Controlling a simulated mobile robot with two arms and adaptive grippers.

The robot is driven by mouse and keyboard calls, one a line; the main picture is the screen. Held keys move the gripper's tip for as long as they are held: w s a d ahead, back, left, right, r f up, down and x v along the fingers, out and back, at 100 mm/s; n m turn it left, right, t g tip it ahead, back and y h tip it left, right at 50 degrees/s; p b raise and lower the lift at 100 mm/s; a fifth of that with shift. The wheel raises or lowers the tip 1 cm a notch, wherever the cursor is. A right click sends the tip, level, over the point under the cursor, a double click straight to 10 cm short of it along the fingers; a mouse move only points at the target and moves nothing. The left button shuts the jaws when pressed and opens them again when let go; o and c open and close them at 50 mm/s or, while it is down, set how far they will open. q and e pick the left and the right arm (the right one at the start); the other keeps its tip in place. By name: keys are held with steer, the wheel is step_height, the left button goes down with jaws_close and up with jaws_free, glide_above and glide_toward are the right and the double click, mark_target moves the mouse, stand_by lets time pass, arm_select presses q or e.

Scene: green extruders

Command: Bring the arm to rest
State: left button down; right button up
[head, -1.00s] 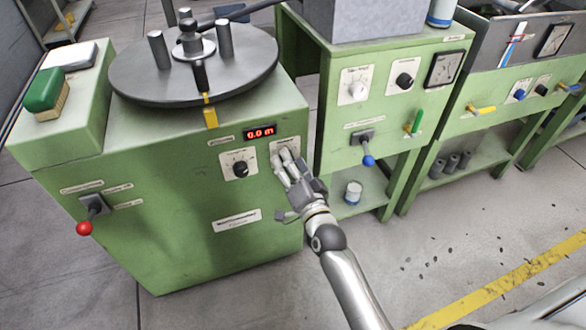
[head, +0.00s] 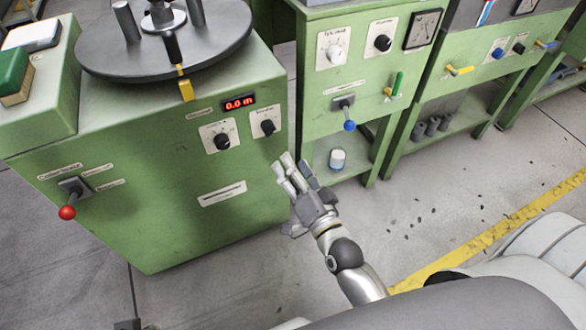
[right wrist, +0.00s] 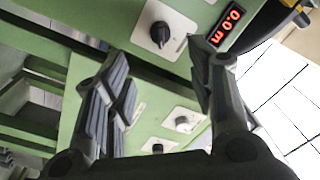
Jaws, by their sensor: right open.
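My right gripper (head: 288,170) is open and empty. It hovers in front of the green machine's right edge, below and to the right of two black knobs, the left one (head: 222,142) and the right one (head: 268,126). It appears apart from both. In the right wrist view the open fingers (right wrist: 155,58) have nothing between them; a black knob (right wrist: 160,34) on a white plate and the red display (right wrist: 229,24) show beyond them. My left gripper is not in view.
The green machine (head: 150,220) carries a dark round plate (head: 165,45), a red-tipped lever (head: 68,212) and a display (head: 239,103). To the right, another green cabinet has a blue-tipped lever (head: 349,126) and a white jar (head: 337,160) on its shelf.

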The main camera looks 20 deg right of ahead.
stand_by(0.5)
